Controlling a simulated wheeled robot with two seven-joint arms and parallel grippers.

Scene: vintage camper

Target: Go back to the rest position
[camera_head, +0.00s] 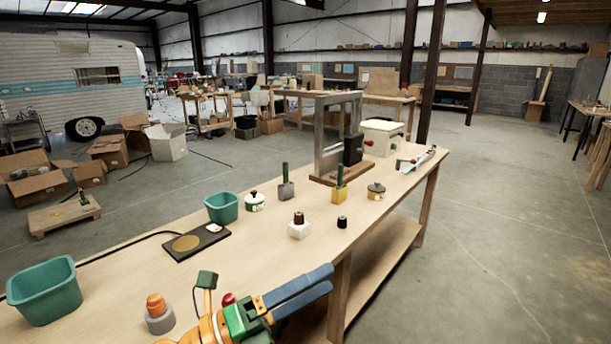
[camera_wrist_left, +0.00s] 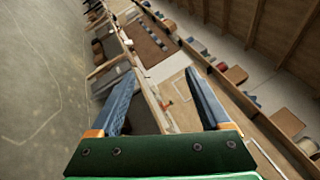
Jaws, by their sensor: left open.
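My left gripper (camera_head: 328,280) is over the near front edge of the wooden workbench (camera_head: 270,255) in the head view. Its body is green and orange, with two long blue fingers pointing right. In the left wrist view my left gripper (camera_wrist_left: 160,74) has its fingers spread apart with nothing between them. It is apart from the objects on the bench. My right gripper is not in view.
Nearby on the bench are a teal bin (camera_head: 45,291), an orange-topped grey piece (camera_head: 159,314) and a black pad with a gold disc (camera_head: 196,242). Farther along are a smaller teal bin (camera_head: 222,207) and a grey frame (camera_head: 338,137). Open floor (camera_head: 480,260) lies right.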

